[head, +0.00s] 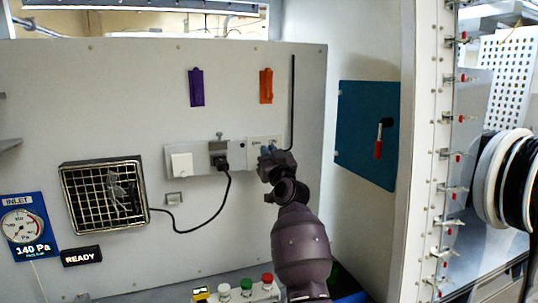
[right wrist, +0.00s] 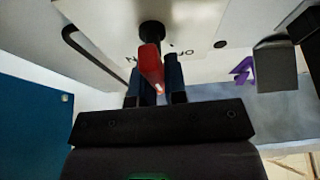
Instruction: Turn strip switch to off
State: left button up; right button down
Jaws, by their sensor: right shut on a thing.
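The power strip (head: 202,158) is a pale bar fixed to the grey wall panel. My right gripper (head: 266,151) reaches its right end and hides most of the switch there. In the right wrist view, the strip switch (right wrist: 150,62) is a red lever on a round black base. My right gripper (right wrist: 155,82) has its two blue fingers shut on the lever, one on each side. Dark lettering beside the switch is partly covered, so I cannot read its setting. My left gripper is not in view.
A black plug (head: 219,159) with a hanging cord and a white socket cover (head: 181,164) sit on the strip. A black bent rod (head: 292,100) stands just right of my gripper. A blue panel with a red-handled lever (head: 378,146) is further right.

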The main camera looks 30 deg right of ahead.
jog(key=n+y+b, duration=0.1)
jog(key=n, duration=0.2)
jog(key=shift+a+f, duration=0.1)
jog(key=shift+f, duration=0.05)
jog(key=n, duration=0.1)
jog(key=n+y, duration=0.1)
jog(key=shift+a+n+y, duration=0.2)
jog(key=shift+n+y, duration=0.1)
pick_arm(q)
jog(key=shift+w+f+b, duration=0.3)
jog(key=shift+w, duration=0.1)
pick_arm(e)
jog(key=shift+w+a+f+n+y, duration=0.1)
jog(key=shift+n+y, duration=0.2)
jog(key=shift+n, duration=0.25)
jog(key=shift+a+n+y, duration=0.1)
jog(key=shift+n+y, duration=0.2)
jog(key=shift+n, duration=0.25)
jog(key=c, duration=1.2)
grip_release()
jog(key=shift+o, duration=0.2)
pick_arm(q)
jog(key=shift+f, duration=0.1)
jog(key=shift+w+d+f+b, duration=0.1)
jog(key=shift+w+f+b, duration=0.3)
jog(key=shift+b, duration=0.55)
pick_arm(e)
jog(key=v, duration=1)
jog(key=shift+s, duration=0.4)
